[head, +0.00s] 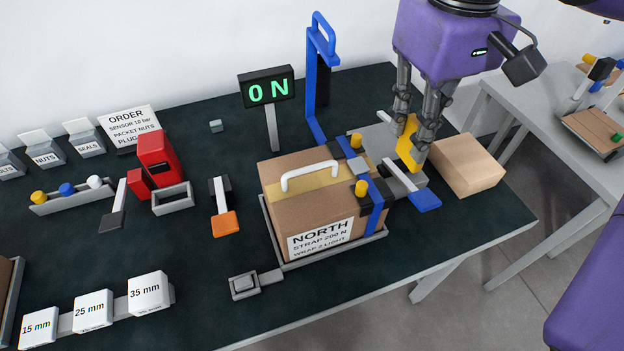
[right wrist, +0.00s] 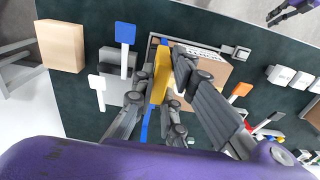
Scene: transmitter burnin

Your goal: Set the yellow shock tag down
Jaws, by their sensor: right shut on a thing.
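The yellow shock tag (head: 409,145) is upright between the fingers of my right gripper (head: 411,143), which is shut on it. The tag also shows in the right wrist view (right wrist: 158,78), between the dark fingers. In the head view they appear over the grey block at the right side of the strapped carton (head: 285,208); I cannot tell whether the tag touches anything below. The carton is labelled NORTH and sits in a grey tray (head: 335,249). In the right wrist view a purple and dark gripper, seemingly my left (right wrist: 276,17), is small at the top right corner.
A plain cardboard box (head: 467,165) stands right of the gripper.

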